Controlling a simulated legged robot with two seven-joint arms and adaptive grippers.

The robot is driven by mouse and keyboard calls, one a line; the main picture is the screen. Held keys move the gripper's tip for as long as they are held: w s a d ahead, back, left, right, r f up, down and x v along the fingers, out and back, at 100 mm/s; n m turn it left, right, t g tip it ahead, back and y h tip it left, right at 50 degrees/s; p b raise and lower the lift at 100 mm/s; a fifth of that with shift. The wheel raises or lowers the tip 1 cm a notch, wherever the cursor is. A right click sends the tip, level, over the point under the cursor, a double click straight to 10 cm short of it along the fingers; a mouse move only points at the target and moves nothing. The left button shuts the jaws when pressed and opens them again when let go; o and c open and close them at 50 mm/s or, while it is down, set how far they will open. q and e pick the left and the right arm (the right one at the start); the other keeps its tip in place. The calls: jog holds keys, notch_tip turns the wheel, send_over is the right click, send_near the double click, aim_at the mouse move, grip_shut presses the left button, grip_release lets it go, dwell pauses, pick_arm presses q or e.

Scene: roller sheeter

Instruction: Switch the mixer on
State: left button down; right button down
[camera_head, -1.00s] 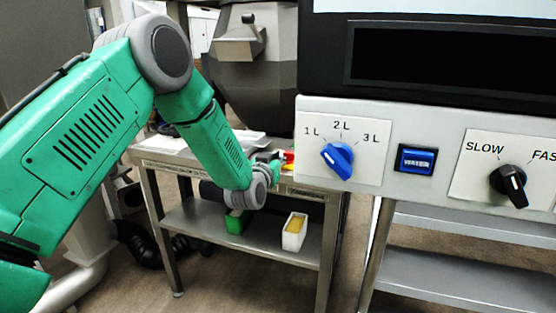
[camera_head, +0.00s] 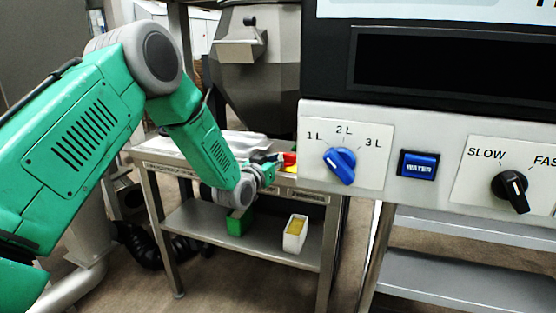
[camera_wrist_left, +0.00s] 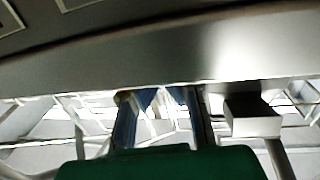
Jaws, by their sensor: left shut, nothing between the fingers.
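The mixer's panel (camera_head: 440,115) fills the right of the head view. It carries a blue knob (camera_head: 340,165) marked 1 L to 3 L, a blue WATER button (camera_head: 418,165) and a black SLOW–FAST knob (camera_head: 511,188). My left gripper (camera_head: 273,163) is small and partly hidden by its own wrist, left of and beyond the panel. It is shut and empty, close beside a small red and yellow part (camera_head: 289,161) at the table's far right; I cannot tell if they touch. The left wrist view shows a broad grey surface (camera_wrist_left: 150,65) close ahead. My right gripper is out of view.
A steel table (camera_head: 180,160) stands below my left arm. Its lower shelf (camera_head: 270,240) holds a green container (camera_head: 238,222) and a white one with yellow contents (camera_head: 295,233). A grey metal vessel (camera_head: 260,75) stands behind. More steel shelving (camera_head: 450,275) is at lower right.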

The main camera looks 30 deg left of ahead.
pick_arm(q)
jog(key=shift+w+a+m+h+p, duration=0.15)
jog(key=shift+m+h, duration=0.2)
jog(key=shift+h, duration=0.2)
jog(key=shift+a+m+h+p, duration=0.15)
jog(key=shift+m+h, duration=0.2)
jog(key=shift+h, duration=0.2)
jog(key=shift+w+a+p, duration=0.5)
jog(key=shift+w+p, duration=0.25)
jog(key=shift+p, duration=0.1)
jog(key=shift+w+a+p, duration=0.15)
jog(key=shift+w+p, duration=0.2)
jog(key=shift+w, duration=0.6)
jog(key=shift+s, duration=0.15)
jog(key=s, duration=1.1)
jog(key=shift+s+a, duration=0.3)
jog(key=shift+s, duration=0.05)
jog(key=shift+f, duration=0.1)
